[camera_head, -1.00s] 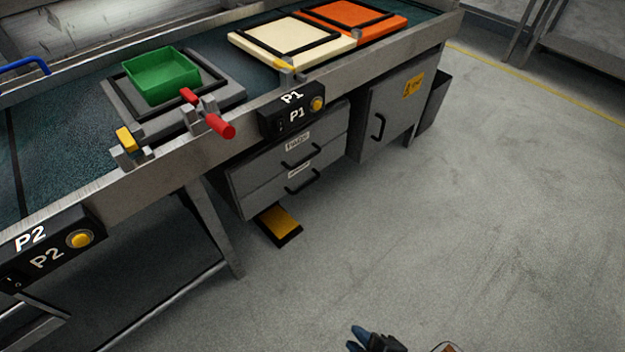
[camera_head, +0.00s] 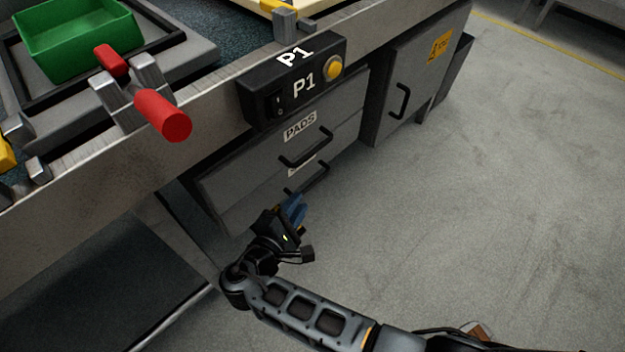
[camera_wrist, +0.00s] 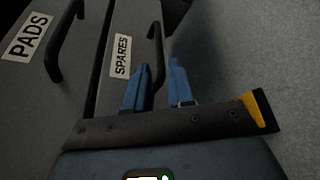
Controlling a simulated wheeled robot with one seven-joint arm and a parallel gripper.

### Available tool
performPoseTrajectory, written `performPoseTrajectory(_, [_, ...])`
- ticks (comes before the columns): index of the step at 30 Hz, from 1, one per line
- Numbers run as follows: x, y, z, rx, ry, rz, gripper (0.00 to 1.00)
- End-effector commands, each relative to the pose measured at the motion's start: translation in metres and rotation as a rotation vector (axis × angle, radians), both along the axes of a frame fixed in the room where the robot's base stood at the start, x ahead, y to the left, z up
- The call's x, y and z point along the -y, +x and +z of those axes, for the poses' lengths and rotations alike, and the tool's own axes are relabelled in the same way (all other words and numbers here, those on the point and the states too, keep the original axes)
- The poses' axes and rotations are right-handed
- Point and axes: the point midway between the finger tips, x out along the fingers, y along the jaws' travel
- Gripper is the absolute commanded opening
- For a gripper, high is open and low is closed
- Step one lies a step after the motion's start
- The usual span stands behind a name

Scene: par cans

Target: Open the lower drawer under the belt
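The lower drawer (camera_head: 245,206) is a grey front under the belt, below the drawer labelled PADS. It looks shut. In the wrist view its face (camera_wrist: 127,25) bears a SPARES label (camera_wrist: 123,56). My gripper (camera_head: 293,208) is in front of the lower drawer. Its two blue fingers (camera_wrist: 158,72) stand apart, with the handle's near end close to the gap. I cannot tell whether they touch it.
The upper PADS drawer (camera_head: 240,172) has a black handle (camera_head: 306,152) just above. The P1 control box (camera_head: 295,80) and a red lever (camera_head: 163,117) jut from the belt's edge. A cabinet door (camera_head: 420,75) stands to the right. Floor (camera_head: 470,200) at right is clear.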

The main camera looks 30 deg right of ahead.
Motion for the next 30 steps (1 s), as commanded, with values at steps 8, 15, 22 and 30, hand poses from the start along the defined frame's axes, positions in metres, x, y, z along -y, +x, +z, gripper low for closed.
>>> performPoseTrajectory(8, [0.026, 0.019, -0.008, 0.000, -0.004, -0.006, 0.23])
performPoseTrajectory(15, [0.051, 0.039, -0.015, 0.002, -0.003, -0.004, 0.23])
performPoseTrajectory(22, [0.060, 0.046, -0.016, 0.001, -0.002, -0.001, 0.23])
performPoseTrajectory(30, [0.060, 0.046, -0.016, 0.000, -0.002, -0.001, 0.17])
